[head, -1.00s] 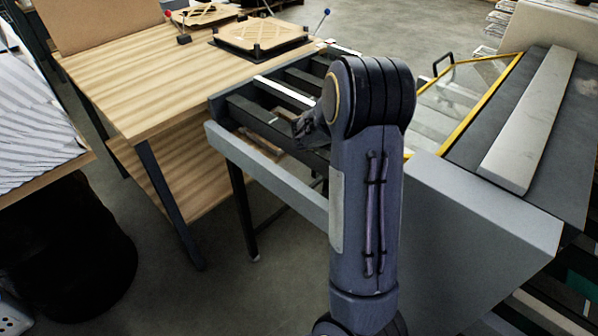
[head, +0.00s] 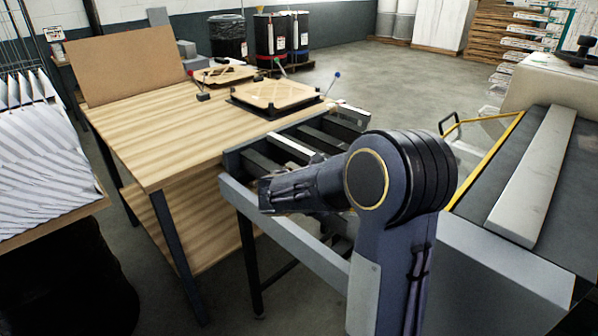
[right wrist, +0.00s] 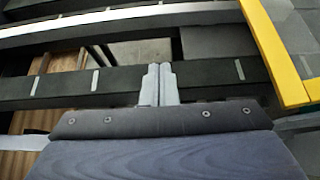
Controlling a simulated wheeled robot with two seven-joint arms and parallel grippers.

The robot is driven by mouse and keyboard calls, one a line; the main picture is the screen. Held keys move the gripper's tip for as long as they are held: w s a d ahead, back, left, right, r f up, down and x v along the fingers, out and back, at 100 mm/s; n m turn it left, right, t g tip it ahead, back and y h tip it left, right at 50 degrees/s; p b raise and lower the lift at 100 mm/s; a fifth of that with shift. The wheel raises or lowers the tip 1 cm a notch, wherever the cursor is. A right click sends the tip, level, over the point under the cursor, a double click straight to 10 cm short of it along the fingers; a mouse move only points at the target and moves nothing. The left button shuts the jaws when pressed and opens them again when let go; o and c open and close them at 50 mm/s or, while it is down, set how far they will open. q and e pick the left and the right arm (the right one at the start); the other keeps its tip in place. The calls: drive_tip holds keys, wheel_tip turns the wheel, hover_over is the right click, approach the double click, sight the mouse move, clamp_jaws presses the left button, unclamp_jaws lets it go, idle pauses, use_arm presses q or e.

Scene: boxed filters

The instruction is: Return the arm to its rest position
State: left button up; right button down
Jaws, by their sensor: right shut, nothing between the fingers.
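My right arm shows in the head view, bent at the elbow. Its front part points left over the dark-slatted roller frame (head: 290,240), and the gripper is hard to make out there. In the right wrist view my right gripper (right wrist: 158,72) is shut and empty. Its two pale fingers lie together above a dark crossbar (right wrist: 100,84) of the frame; I cannot tell whether they touch it. My left gripper is not in view.
A wooden table (head: 165,130) stands at the left with a framed filter (head: 275,95) on it. At the right is a grey machine (head: 500,262) with a yellow-edged guard (head: 478,168). A shelf of pleated sheets (head: 40,150) is at the far left.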

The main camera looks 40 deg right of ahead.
drive_tip(key=s+a+m+t+y, duration=0.2)
drive_tip(key=s+a+m+y, duration=0.6)
drive_tip(key=a, duration=0.6)
drive_tip(key=s+a+m+t+y, duration=0.2)
drive_tip(key=s+a+m+y, duration=0.5)
drive_tip(key=s+a+m, duration=0.3)
drive_tip(key=a+f+m, duration=0.1)
drive_tip(key=a+m, duration=0.1)
drive_tip(key=a, duration=0.2)
drive_tip(key=shift+s+m+t+y, duration=0.3)
drive_tip(key=shift+s+t+y, duration=0.05)
drive_tip(key=shift+t+y, duration=0.05)
drive_tip(key=shift+s, duration=0.1)
